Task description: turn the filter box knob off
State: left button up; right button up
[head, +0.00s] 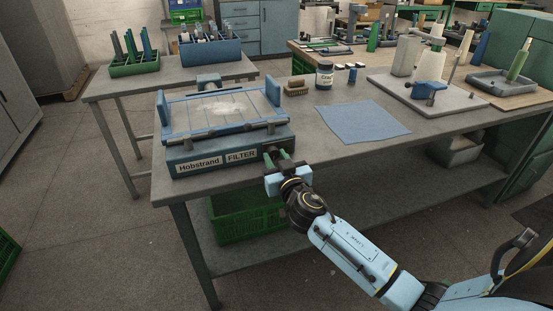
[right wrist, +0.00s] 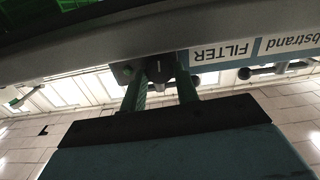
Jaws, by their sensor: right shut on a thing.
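The blue filter box (head: 215,145) stands on the table with the labels "Hobstrand" and "FILTER" on its front. My right gripper (head: 278,158) reaches its front right end, beside the FILTER label. In the right wrist view, which is upside down, the dark knob (right wrist: 159,68) sits between the two green fingers of my right gripper (right wrist: 160,80). The gripper is shut on the knob. In the head view the fingers largely hide the knob, and its turned position cannot be told. My left gripper is not in view.
A blue cloth (head: 362,121) lies right of the box. A brush (head: 296,87) and a dark jar (head: 324,75) stand behind it. A grey board (head: 425,92) holds a white cone. A green crate (head: 245,219) is under the table.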

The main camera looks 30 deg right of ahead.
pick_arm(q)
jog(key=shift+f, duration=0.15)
pick_arm(e)
jog(key=shift+n, duration=0.7)
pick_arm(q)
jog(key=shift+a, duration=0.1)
pick_arm(e)
jog(key=o, duration=1)
jog(key=shift+c, duration=0.2)
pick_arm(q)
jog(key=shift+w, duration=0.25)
